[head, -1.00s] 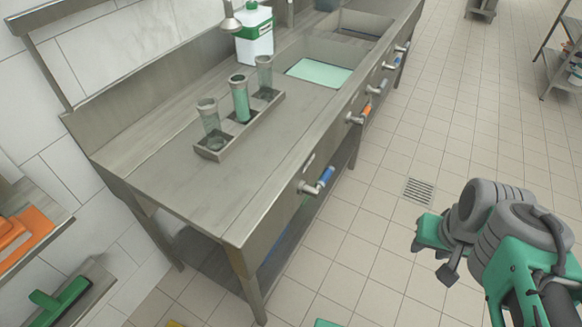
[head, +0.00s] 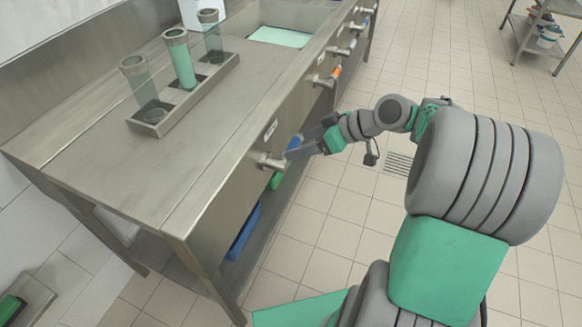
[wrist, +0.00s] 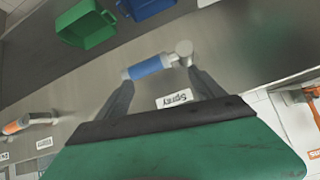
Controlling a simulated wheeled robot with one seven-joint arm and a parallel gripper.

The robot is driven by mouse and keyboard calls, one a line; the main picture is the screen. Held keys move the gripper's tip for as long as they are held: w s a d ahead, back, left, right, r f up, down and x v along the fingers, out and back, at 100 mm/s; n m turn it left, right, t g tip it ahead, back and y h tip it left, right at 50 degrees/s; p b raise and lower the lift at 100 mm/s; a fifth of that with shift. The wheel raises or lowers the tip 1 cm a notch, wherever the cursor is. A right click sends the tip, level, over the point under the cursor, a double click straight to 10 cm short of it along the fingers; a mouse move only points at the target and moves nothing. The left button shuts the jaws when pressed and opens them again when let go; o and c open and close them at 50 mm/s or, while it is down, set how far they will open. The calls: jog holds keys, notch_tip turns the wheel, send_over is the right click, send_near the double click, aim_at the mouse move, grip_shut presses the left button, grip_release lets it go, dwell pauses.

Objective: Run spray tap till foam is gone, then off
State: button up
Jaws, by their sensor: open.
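The blue-handled tap (head: 268,160) sticks out of the front panel of the steel counter. In the wrist view its blue handle (wrist: 146,67) lies sideways from the metal knob, above a label reading "Spray" (wrist: 174,99). My gripper (head: 306,142) is open and empty at this tap; in the wrist view the fingers (wrist: 163,82) point at the handle, one near each end. I cannot tell whether they touch it. Three tall glass cups stand in a steel rack (head: 190,98); the middle cup (head: 181,60) holds green stuff, the others look clear. I cannot make out foam.
A sink basin (head: 280,37) with pale green liquid lies at the back. An orange-handled tap (head: 333,73) and other taps line the counter front. A green bin (wrist: 85,22) and a blue bin (wrist: 145,8) sit below the counter.

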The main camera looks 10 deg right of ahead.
aim_at(295, 145)
jog(key=shift+o, duration=1.4)
jog(key=d, duration=0.1)
jog(key=d+f+n+t+y+b, duration=0.1)
jog(key=d+f+y+b, duration=0.1)
jog(key=shift+w+d+n+t, duration=0.15)
jog(key=shift+d+n+t, duration=0.25)
jog(key=shift+r+y, duration=0.15)
jog(key=shift+y, duration=0.25)
jog(key=x, duration=0.3)
jog(key=b+x, duration=0.1)
jog(key=x, duration=0.3)
jog(key=shift+w+a+r, duration=0.15)
jog(key=shift+a, duration=0.1)
jog(key=shift+c, duration=0.2)
grip_shut()
